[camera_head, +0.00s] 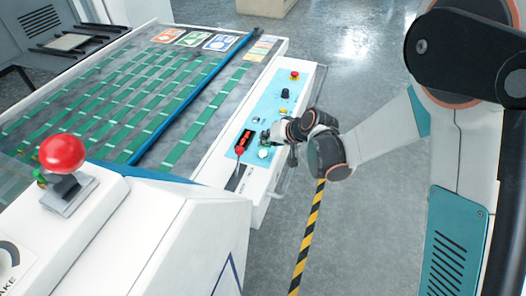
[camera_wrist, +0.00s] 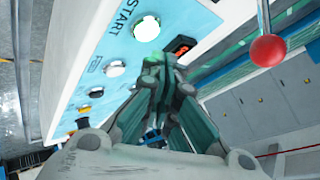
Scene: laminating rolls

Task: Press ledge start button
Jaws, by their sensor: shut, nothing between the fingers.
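The ledge control panel (camera_head: 262,108) is a light-blue strip on the white ledge along the machine's side. The start button (camera_wrist: 147,28) is a round white button with a green tint beside the word START in the wrist view. It also shows in the head view (camera_head: 264,153), near the panel's front end. My gripper (camera_head: 268,137) is shut and empty over the panel, just beyond that button. In the wrist view its fingertips (camera_wrist: 155,60) are close to the button's lower edge. I cannot tell whether they touch it.
A small red-digit display (camera_wrist: 183,45) and a red-ball lever (camera_wrist: 268,50) stand beside the button. Another white button (camera_wrist: 115,68), a black knob (camera_head: 285,93) and a red button (camera_head: 294,75) are further along. A large red button (camera_head: 62,154) stands front left.

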